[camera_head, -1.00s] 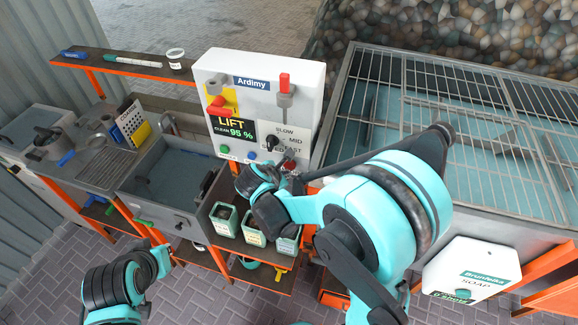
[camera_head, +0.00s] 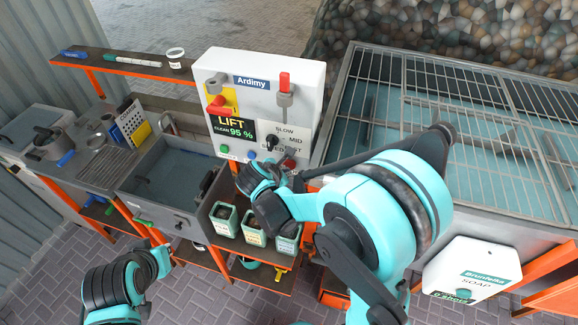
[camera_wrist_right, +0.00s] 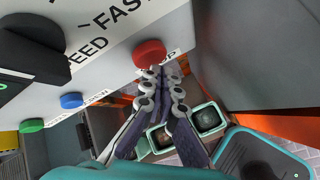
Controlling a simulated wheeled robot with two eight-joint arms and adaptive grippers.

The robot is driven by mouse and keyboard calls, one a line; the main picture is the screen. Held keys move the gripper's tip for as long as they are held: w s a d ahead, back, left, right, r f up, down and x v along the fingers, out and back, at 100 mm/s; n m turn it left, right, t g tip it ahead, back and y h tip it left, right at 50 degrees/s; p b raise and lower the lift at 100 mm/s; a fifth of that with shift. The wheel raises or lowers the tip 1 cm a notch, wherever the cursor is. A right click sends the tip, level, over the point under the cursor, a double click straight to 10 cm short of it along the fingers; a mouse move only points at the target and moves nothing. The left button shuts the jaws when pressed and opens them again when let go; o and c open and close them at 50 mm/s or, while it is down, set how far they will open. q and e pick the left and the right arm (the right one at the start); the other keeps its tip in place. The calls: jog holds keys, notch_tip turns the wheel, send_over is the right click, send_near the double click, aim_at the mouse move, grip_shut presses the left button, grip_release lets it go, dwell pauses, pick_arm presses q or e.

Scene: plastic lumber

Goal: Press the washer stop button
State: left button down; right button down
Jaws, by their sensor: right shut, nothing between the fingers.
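The white control box (camera_head: 307,76) labelled Ardimy stands at the centre of the head view. Its red stop button (camera_wrist_right: 150,53) shows large in the right wrist view, with a partly covered label ending in "P" beside it. My right gripper (camera_wrist_right: 161,76) is shut and empty. Its fingertips are right at the button's lower edge; I cannot tell whether they touch it. In the head view the right gripper (camera_head: 288,181) is just below the box's lower edge, partly hidden by its own wrist. My left arm is at lower left, its gripper out of sight.
Beside the stop button are a blue button (camera_wrist_right: 71,100), a green button (camera_wrist_right: 31,125) and a black speed knob (camera_wrist_right: 33,52). Green containers (camera_head: 254,231) stand on a shelf below. A grated washer tub (camera_head: 425,95) is at right, a soap dispenser (camera_head: 470,270) at lower right.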

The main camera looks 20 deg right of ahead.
jog(key=shift+w+d, duration=0.3)
jog(key=shift+w, duration=0.25)
dwell(0.8)
jog(key=shift+s, duration=0.1)
jog(key=shift+s+a, duration=0.45)
jog(key=shift+s, duration=0.25)
jog(key=s+a, duration=0.1)
jog(key=s, duration=0.1)
jog(key=s+a, duration=0.2)
jog(key=shift+s+b, duration=0.1)
jog(key=shift+b, duration=0.2)
dwell(1.0)
